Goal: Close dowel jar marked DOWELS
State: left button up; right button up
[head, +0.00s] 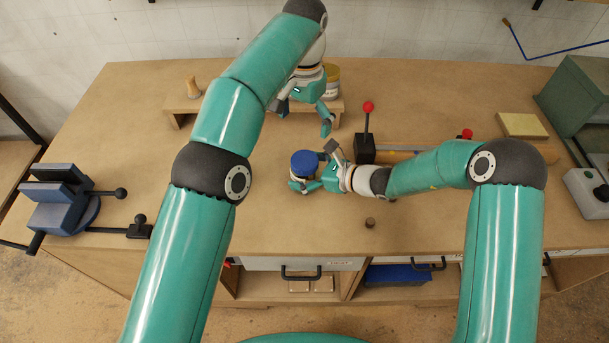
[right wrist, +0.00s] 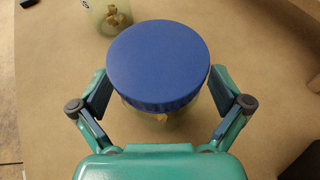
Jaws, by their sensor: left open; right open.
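A jar with a round blue lid (head: 303,163) stands on the bench. In the right wrist view the blue lid (right wrist: 158,65) covers the mouth, and a tan piece shows through the greenish clear body below. I cannot tell whether the lid is fully seated, and no DOWELS marking is readable. My right gripper (head: 312,168) is open, with its fingers on either side of the jar; in the right wrist view both fingers appear apart from the lid. My left gripper (head: 306,117) is open and empty, behind the jar by the low wooden shelf.
Another clear labelled container (right wrist: 101,18) stands beyond the jar. A jar with a yellow top (head: 331,80) is by the low shelf (head: 190,104). A black block with a red-knobbed lever (head: 366,135) stands right of the jar. A small brown peg (head: 370,222) is in front. A blue vise (head: 62,200) is left.

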jog(key=v, duration=1.2)
jog(key=shift+s+f, duration=0.1)
jog(key=shift+f, duration=0.05)
